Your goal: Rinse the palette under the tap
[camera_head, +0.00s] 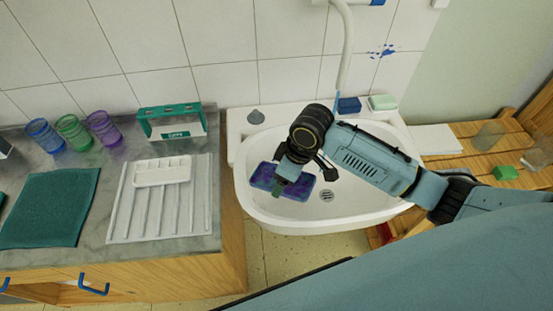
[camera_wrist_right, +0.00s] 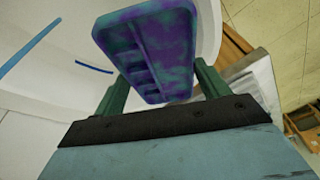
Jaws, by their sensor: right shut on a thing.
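The palette (camera_head: 310,187) is a small rectangular tray stained purple, blue and teal, held over the left part of the white sink basin (camera_head: 375,205). In the right wrist view, the palette (camera_wrist_right: 150,45) sits between the two green fingers of my right gripper (camera_wrist_right: 160,82), its compartments showing. My right gripper (camera_head: 281,187) is shut on it, with the arm coming in from the right. The tap (camera_head: 346,50) is a white curved pipe on the wall behind the sink, with a blue part at its lower end. The palette is left of it. My left gripper is out of view.
The drain (camera_head: 327,195) shows right of the palette. A blue sponge (camera_head: 349,105) and a soap dish (camera_head: 382,102) sit on the sink's back rim. Left, the counter holds a ribbed drying mat (camera_head: 122,215) with a white palette (camera_head: 162,171), cups, and a green cloth (camera_head: 50,208).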

